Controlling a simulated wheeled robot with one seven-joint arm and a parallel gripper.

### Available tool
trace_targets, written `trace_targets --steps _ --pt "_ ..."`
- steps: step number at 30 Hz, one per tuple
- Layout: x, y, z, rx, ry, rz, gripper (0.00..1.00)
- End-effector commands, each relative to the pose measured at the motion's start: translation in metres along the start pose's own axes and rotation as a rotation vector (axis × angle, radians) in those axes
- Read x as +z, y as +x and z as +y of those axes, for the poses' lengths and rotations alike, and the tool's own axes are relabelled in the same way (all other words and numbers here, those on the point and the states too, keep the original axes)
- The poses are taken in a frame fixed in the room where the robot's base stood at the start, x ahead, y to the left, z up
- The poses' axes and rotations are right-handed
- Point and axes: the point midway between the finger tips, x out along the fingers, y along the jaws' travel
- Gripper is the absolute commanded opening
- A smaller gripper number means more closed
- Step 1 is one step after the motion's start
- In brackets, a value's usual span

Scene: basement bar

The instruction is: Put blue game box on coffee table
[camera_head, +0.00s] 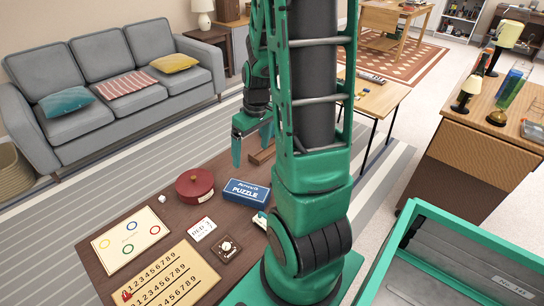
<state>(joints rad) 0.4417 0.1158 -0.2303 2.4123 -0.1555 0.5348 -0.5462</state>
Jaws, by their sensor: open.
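The blue box (247,192) marked "PUZZLE" lies flat on a dark brown low table (168,182) in front of the sofa. My gripper (251,151) is open, with its green fingers pointing down. In the picture it appears above and behind the blue box, apart from it, with nothing seen between the fingers. A brown wooden piece (262,154) shows just below the gripper. My arm hides part of the table's right side. A lighter wooden table (378,97) with dark legs stands behind my arm; which table is the coffee table is not marked.
A round red box (195,186), a board with coloured rings (129,240), a number board (166,280) and small cards crowd the dark table. A green-rimmed crate (470,240) is at the lower right. A wooden counter (461,150) with lamps stands right. A grey sofa (110,85) is behind.

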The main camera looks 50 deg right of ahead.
Motion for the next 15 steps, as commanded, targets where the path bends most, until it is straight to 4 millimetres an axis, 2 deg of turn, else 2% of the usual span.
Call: trace_targets --steps 1,6,12,15 --pt "0.007 -0.016 -0.008 0.01 0.027 -0.003 0.9" --pt "0.043 -0.06 -0.033 0.033 0.156 -0.039 0.9" --pt "0.092 -0.101 -0.061 0.052 0.32 -0.071 0.9" --pt "0.115 -0.115 -0.072 0.058 0.395 -0.083 0.9"
